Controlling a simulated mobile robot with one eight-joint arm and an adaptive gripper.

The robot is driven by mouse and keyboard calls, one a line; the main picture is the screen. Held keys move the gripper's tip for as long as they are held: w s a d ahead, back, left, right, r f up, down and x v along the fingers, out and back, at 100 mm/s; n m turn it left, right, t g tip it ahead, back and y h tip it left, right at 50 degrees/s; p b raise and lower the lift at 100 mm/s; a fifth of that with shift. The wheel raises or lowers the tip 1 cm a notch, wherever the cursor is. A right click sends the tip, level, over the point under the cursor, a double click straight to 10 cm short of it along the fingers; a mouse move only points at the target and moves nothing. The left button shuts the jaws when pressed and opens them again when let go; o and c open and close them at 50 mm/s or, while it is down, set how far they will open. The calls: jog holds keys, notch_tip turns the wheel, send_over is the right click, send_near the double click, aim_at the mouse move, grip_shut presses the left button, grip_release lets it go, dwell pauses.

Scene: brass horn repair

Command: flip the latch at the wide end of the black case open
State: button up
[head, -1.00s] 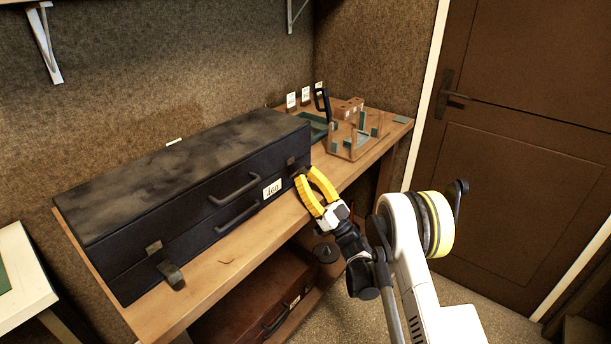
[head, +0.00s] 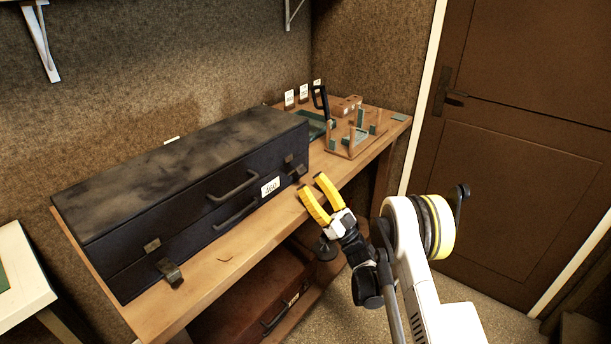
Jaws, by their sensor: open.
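The black case (head: 160,215) lies shut along the bench in the head view. Its left latch has an upper plate (head: 152,245) on the lid and a lower flap (head: 169,271) that stands out from the front, apart from the plate. The right latch has a plate (head: 289,159) and a lower flap (head: 298,171) that also seems to stand out, though it is small. I cannot tell for sure which end is wider. My gripper (head: 312,184) is open and empty, its yellow fingers just right of and below the right latch, apart from the case.
Two handles and a white number tag (head: 270,187) are on the case front. A wooden stand (head: 350,143) and small block (head: 346,106) are at the bench's right end. A brown case (head: 255,300) lies below. The bench front strip (head: 225,258) is mostly clear.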

aim_at(320, 196)
jog(key=shift+v, duration=1.85)
